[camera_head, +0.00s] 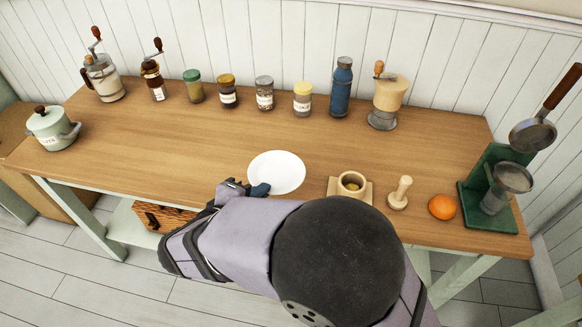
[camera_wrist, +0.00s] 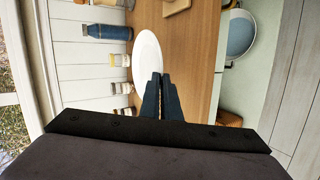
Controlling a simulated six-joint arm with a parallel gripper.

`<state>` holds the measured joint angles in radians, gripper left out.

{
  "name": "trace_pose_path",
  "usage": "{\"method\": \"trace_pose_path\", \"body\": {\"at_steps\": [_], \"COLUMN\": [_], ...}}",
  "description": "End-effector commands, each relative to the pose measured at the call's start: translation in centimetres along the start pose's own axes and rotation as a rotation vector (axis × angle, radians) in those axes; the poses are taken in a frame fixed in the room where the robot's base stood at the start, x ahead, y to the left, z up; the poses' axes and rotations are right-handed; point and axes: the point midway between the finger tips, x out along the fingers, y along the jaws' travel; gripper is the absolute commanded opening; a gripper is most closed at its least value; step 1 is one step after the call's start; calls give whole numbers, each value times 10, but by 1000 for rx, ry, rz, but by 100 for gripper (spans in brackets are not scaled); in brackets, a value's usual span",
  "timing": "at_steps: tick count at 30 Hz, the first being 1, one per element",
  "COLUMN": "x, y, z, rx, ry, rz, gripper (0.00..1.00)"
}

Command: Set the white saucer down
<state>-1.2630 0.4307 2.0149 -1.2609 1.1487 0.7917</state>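The white saucer (camera_head: 276,171) shows near the front edge of the wooden table (camera_head: 200,140), left of centre of the objects at the right. My gripper (camera_head: 260,189) is at the saucer's near-left rim. In the wrist view the two dark fingers (camera_wrist: 160,82) are close together, with the rim of the saucer (camera_wrist: 147,52) between their tips, so the gripper looks shut on it. The saucer looks about level. I cannot tell whether its underside touches the table or is slightly above it.
A wooden block with a round cup (camera_head: 351,185), a wooden tamper (camera_head: 399,194) and an orange (camera_head: 442,207) stand to the right. Several jars, a blue bottle (camera_head: 341,88) and grinders line the back. A green pot (camera_head: 52,128) is far left. The table's left middle is clear.

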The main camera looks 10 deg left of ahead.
Motion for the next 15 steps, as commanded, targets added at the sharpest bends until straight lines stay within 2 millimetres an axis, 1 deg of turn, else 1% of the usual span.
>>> {"method": "trace_pose_path", "body": {"at_steps": [1,3,9,12,15], "x": [5,7,0,-3,-4], "y": [-21,-30,-15,-10,-8], "z": [-11,-22,-39,-41,-36], "rx": [-1,18,76,95,120], "ry": [-5,-32,-119,-161,-209], "rz": [1,2,2,2,2], "gripper": [0,0,0,0,0]}}
